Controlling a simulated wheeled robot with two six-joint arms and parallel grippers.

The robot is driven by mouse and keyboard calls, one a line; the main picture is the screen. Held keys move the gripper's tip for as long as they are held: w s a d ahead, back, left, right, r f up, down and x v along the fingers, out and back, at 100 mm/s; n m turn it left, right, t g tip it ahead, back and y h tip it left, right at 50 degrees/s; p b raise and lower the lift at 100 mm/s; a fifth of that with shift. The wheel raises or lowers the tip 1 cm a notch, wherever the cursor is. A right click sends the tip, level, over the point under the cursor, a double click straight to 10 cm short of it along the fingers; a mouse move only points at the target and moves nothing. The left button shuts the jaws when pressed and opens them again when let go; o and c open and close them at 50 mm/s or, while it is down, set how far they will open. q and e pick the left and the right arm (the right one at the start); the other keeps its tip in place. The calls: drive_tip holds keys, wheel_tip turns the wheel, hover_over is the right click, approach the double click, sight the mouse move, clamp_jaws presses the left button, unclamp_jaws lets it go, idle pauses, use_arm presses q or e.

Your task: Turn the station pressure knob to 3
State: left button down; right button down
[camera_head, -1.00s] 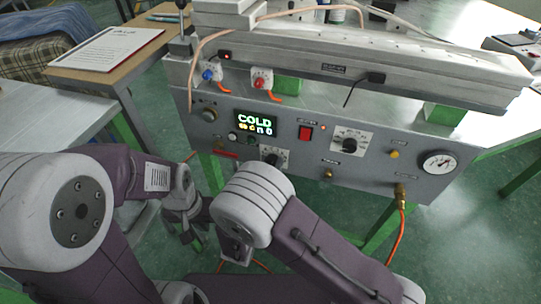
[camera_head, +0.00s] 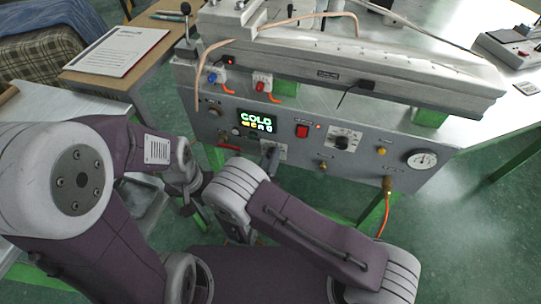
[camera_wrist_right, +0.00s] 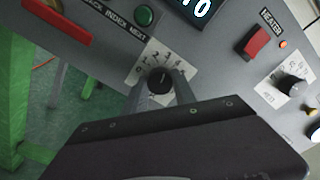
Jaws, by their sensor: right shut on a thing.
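The station's grey front panel (camera_head: 360,165) carries two black knobs on white scale plates. The lower left knob (camera_wrist_right: 160,81) is between the two fingers of my right gripper (camera_wrist_right: 161,90), which is shut on it in the right wrist view. In the head view this gripper (camera_head: 271,160) reaches the lower left scale plate (camera_head: 281,150), and the knob is mostly hidden. The pointer's number is too small to read. The other knob (camera_head: 343,142) is free, also in the right wrist view (camera_wrist_right: 291,86). My left gripper (camera_head: 186,200) hangs left of the panel, its jaws unclear.
A lit display (camera_head: 257,122), a red heater switch (camera_head: 302,131) and a round gauge (camera_head: 422,159) are on the panel. A green button (camera_wrist_right: 145,15) is close above the held knob. An orange hose (camera_head: 383,215) hangs from a brass fitting at the right.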

idle(0.4)
drive_tip(key=c, duration=1)
unclamp_jaws()
use_arm(q)
drive_tip(key=shift+r, duration=0.1)
use_arm(e)
drive_tip(key=shift+s, duration=0.1)
